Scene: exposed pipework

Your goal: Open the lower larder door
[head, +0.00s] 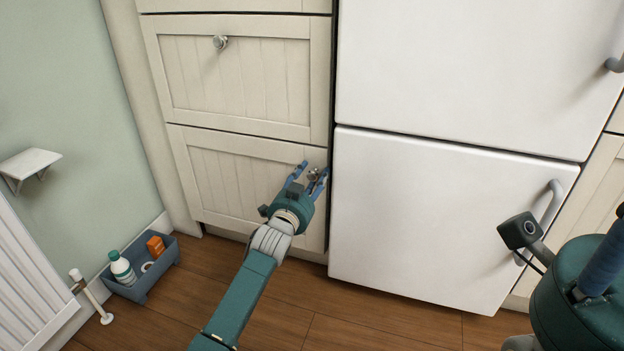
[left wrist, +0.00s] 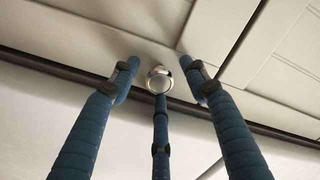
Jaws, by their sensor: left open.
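The lower larder door (head: 225,175) is a cream panelled front, shut, beneath a similar upper front. Its round silver knob (head: 313,173) is near the top right corner. My left gripper (head: 308,174) is open at the knob. In the left wrist view, its blue fingers (left wrist: 160,75) are spread around the knob (left wrist: 157,83), two at the sides and one below. The side fingers stand apart from the knob; I cannot tell whether the lower one touches it. My right gripper (head: 605,262) shows only partly at the right edge; its fingertips are out of frame.
A white fridge (head: 440,210) with grey handles stands close to the door's right edge. A blue-grey bin (head: 145,285) with a bottle and an orange box sits on the floor at left, near a white radiator (head: 30,275). Wooden floor in front is clear.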

